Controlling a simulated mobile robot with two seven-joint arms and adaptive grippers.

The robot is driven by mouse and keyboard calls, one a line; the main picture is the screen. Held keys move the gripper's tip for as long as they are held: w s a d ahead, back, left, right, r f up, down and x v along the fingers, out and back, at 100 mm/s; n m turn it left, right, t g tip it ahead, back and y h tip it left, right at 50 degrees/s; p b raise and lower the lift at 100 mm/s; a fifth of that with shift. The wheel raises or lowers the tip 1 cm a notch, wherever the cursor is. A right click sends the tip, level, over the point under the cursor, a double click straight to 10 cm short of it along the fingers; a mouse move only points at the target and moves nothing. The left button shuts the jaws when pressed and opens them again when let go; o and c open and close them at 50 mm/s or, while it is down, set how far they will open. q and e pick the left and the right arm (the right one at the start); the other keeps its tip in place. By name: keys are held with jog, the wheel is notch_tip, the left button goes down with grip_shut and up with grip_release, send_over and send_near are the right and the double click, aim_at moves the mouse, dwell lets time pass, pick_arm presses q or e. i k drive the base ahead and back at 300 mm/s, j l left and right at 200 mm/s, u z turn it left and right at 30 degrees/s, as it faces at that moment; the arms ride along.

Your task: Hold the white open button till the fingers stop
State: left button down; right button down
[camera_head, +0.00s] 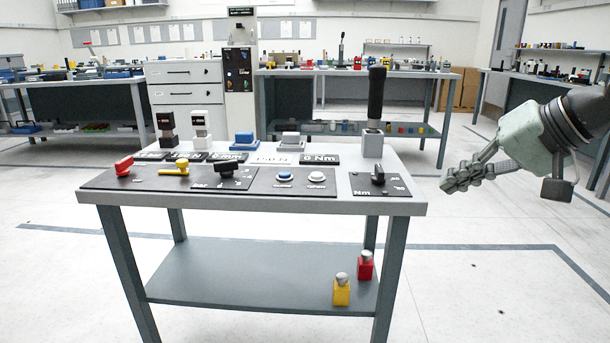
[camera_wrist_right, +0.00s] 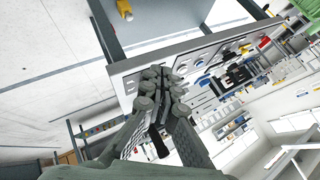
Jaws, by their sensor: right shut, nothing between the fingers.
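The white button (camera_head: 317,177) sits on the dark panel at the front of the small table (camera_head: 250,203), just right of a blue button (camera_head: 284,176). My right gripper (camera_head: 447,184) is shut and empty. It is in the air off the table's right edge, pointing left, apart from the white button. In the right wrist view its closed fingers (camera_wrist_right: 158,88) lie in front of the table, and I cannot make out the white button for sure there. My left gripper is not in view.
A dark knob (camera_head: 378,174) marked Nm and a tall black handle (camera_head: 376,96) stand on the table's right side, between my gripper and the buttons. Red, yellow and black knobs are on the left. A yellow (camera_head: 342,291) and a red block (camera_head: 365,265) sit on the lower shelf.

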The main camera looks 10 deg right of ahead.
aim_at(315, 175)
jog(key=i+j, duration=0.25)
jog(key=i, duration=0.15)
jog(key=i+j, duration=0.25)
jog(key=i, duration=0.15)
jog(key=i+j, duration=0.2)
jog(key=i, duration=0.15)
